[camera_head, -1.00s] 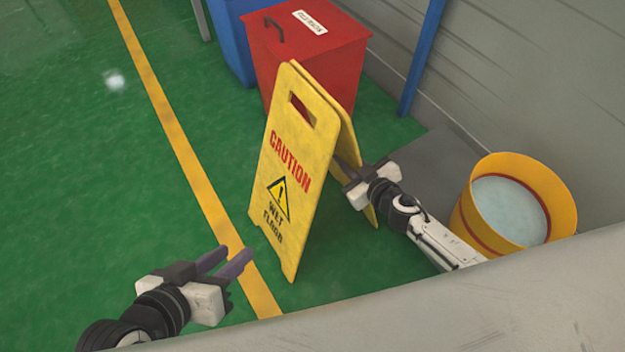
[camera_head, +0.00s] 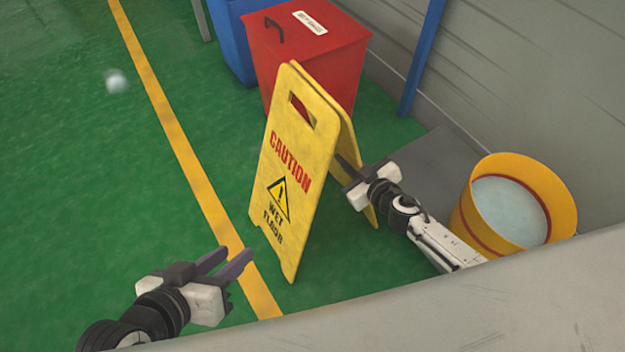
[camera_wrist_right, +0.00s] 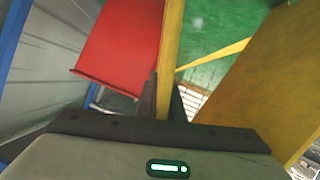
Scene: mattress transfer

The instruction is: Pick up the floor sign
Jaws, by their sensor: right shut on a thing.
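The yellow floor sign (camera_head: 292,165) stands open like an A-frame on the green floor, its CAUTION WET FLOOR panel facing the left. My right gripper (camera_head: 345,168) is at the right-hand panel of the sign. In the right wrist view, the fingers of my right gripper (camera_wrist_right: 164,98) are shut on the edge of one yellow sign panel (camera_wrist_right: 171,45). The other panel (camera_wrist_right: 255,90) shows at the right there. My left gripper (camera_head: 232,262) is open and empty, to the left of the sign's base and apart from it.
A red bin (camera_head: 318,60) stands right behind the sign, with a blue bin (camera_head: 228,38) beside it. A yellow bucket (camera_head: 478,215) is at the right. A pale edge (camera_head: 430,300) crosses the front. Open green floor (camera_head: 70,190) lies left of the yellow line.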

